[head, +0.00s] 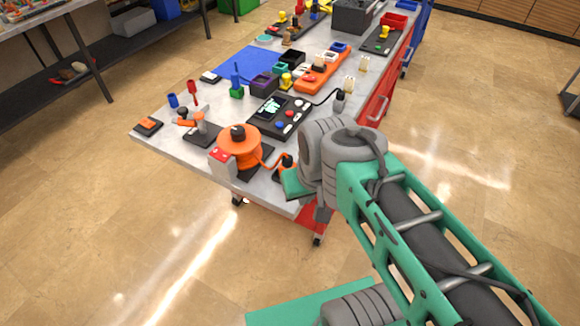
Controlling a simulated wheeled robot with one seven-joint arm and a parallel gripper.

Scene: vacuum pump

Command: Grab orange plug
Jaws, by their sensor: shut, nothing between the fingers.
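The orange pump (240,145) with a black knob on top stands at the near end of the table in the head view. An orange hose (268,164) runs from its right side to a small dark fitting (287,161) close to the table edge. The orange plug cannot be clearly told apart; only bits of orange show by this fitting, partly covered by my gripper.
A red and white box (222,162) stands at the pump's front left. A black panel with buttons (279,116) lies behind the pump. A small orange arm model (196,125) stands to the left.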

